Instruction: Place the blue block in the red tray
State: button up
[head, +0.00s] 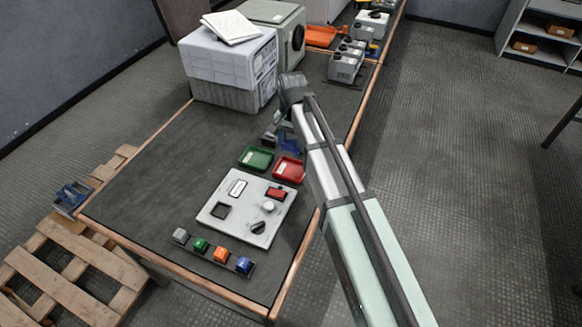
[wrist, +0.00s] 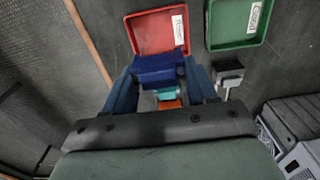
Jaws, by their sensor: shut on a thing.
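My gripper (wrist: 160,75) is shut on a dark blue block (wrist: 157,68), which sits between its two blue fingers. In the wrist view the block overlaps the near edge of the red tray (wrist: 150,42); its height above the table is hard to tell. The tray looks empty where it shows and has a white label. In the head view the red tray (head: 289,170) lies on the table just in front of my gripper (head: 288,148), right of the green tray (head: 256,158). My arm hides part of the gripper there, and I cannot make out the block.
A pale panel (head: 230,215) with knobs lies on the near table. A strip before it holds grey, green, orange and blue (head: 244,265) pieces.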

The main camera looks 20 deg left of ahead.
aim_at(292, 170)
jog(key=shift+f, duration=4.75)
jog(key=shift+f, duration=0.1)
jog(key=o, duration=0.8)
jog(key=shift+c, duration=0.2)
notch_tip(292, 170, up, 12)
jog(key=shift+r, duration=0.15)
jog(key=shift+o, duration=0.5)
